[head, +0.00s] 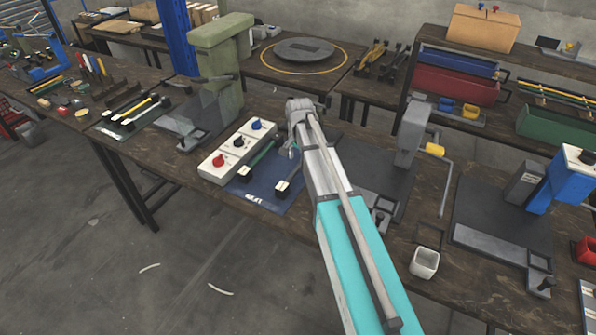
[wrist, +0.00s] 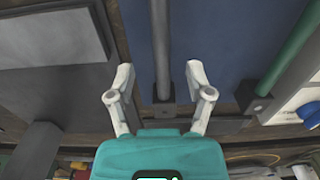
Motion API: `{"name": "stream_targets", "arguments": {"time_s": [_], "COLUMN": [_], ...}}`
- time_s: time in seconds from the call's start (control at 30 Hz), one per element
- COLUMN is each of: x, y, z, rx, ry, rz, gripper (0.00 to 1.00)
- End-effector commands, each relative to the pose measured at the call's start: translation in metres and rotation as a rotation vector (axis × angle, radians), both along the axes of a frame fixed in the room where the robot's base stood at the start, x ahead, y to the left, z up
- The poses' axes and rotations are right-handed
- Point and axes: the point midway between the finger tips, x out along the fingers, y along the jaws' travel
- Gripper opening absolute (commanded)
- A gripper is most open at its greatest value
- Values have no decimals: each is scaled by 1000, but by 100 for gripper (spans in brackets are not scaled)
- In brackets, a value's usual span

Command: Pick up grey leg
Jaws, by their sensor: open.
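The grey leg (wrist: 161,45) is a thin grey rod with a dark square block at one end. It lies on the blue mat (wrist: 220,40) and runs up the middle of the wrist view. In the head view the grey leg (head: 289,178) is partly hidden by my arm. My gripper (wrist: 160,78) is open, with its two pale fingers apart on either side of the leg near its dark end. The fingers do not appear to touch it; the height gap is unclear. A green leg (wrist: 289,61) lies to the right in the wrist view.
A white control box (head: 238,150) with red, black and blue knobs stands left of the mat. A green press (head: 222,50) stands behind it. A grey press (head: 410,130) stands right of my arm. A white cup (head: 424,262) is near the front edge.

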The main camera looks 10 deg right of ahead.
Motion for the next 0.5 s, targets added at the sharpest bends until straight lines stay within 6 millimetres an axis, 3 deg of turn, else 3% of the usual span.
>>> {"name": "stream_targets", "arguments": {"time_s": [0.27,0.5], "x": [0,0], "y": [0,1], "z": [-2,-15], "rx": [0,0], "ry": [0,0], "rz": [0,0], "gripper": [67,67]}}
